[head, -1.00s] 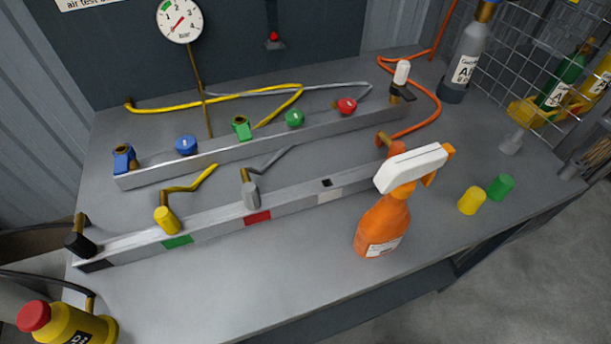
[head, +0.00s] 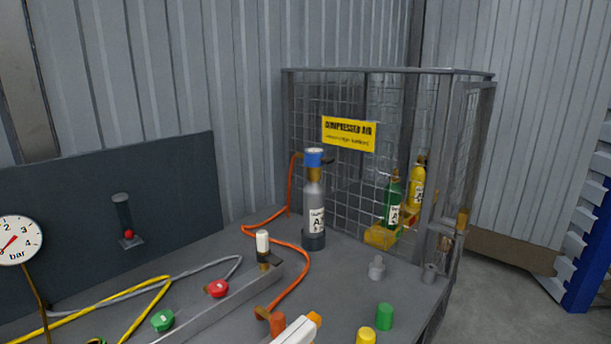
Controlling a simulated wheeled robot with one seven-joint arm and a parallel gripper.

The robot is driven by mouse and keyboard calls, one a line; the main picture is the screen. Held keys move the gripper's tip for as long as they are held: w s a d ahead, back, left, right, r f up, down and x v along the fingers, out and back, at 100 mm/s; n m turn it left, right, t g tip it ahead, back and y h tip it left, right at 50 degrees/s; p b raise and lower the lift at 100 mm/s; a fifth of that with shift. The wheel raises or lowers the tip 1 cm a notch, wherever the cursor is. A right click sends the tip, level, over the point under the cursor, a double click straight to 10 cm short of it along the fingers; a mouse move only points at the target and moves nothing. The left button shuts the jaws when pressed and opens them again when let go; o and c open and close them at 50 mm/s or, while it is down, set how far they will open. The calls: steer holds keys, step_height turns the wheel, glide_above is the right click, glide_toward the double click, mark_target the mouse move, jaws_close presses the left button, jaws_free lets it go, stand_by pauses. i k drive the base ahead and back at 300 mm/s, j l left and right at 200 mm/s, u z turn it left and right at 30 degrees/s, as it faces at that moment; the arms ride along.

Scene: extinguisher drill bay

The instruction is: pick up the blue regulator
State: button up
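A blue cap-like part (head: 313,157), which looks like the blue regulator, sits on the brass neck of a grey cylinder (head: 314,205). The cylinder stands upright at the back of the grey bench (head: 215,262), in front of the mesh cage. An orange hose (head: 292,180) runs up beside the cylinder towards its top; I cannot tell exactly where it joins. My gripper is not in view.
The mesh cage (head: 289,110) holds a green bottle (head: 392,195) and a yellow bottle (head: 416,190). A rail (head: 225,310), a green cap (head: 384,317), a yellow cap (head: 366,337) and a white spray head (head: 295,332) are nearer. Floor (head: 505,300) is clear at right.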

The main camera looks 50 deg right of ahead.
mark_target(312, 155)
steer(key=l+u, duration=0.2)
steer(key=l, duration=0.3)
steer(key=k+l+u, duration=0.15)
steer(key=l, duration=0.35)
steer(key=l+u, duration=0.2)
steer(key=l, duration=0.3)
